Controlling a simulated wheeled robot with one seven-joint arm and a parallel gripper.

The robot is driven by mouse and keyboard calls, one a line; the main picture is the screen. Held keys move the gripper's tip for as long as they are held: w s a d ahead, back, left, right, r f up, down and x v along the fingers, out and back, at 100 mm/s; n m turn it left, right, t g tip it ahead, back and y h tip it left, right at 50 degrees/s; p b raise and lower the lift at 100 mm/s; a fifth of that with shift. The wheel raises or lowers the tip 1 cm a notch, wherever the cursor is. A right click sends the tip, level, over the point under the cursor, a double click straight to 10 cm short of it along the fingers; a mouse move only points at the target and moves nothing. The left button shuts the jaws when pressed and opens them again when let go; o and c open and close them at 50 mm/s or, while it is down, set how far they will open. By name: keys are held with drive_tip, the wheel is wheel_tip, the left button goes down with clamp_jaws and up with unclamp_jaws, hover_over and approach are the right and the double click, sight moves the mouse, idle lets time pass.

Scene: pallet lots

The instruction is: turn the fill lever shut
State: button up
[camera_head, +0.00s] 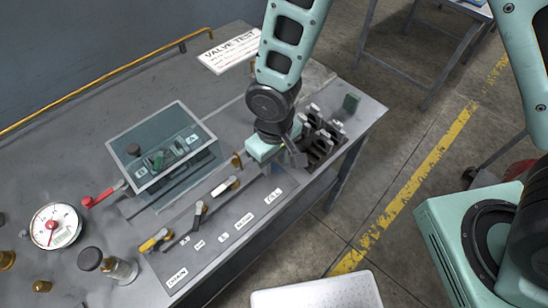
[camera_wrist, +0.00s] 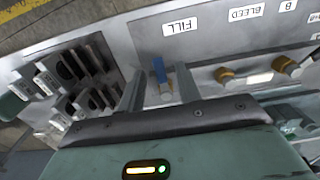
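The fill lever, with a blue handle (camera_wrist: 160,72), shows in the wrist view below the FILL label (camera_wrist: 181,27). My gripper (camera_wrist: 160,80) has its two fingers apart, one on each side of the blue handle; whether either finger touches it I cannot tell.
The bleed lever (camera_head: 224,186) and other levers stand to the left along the bench's front edge. A rack of dark slots (camera_head: 322,140) is close on the right. A clear box (camera_head: 165,150), a red lever (camera_head: 100,196) and a gauge (camera_head: 55,226) are further left.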

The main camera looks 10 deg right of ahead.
clamp_jaws()
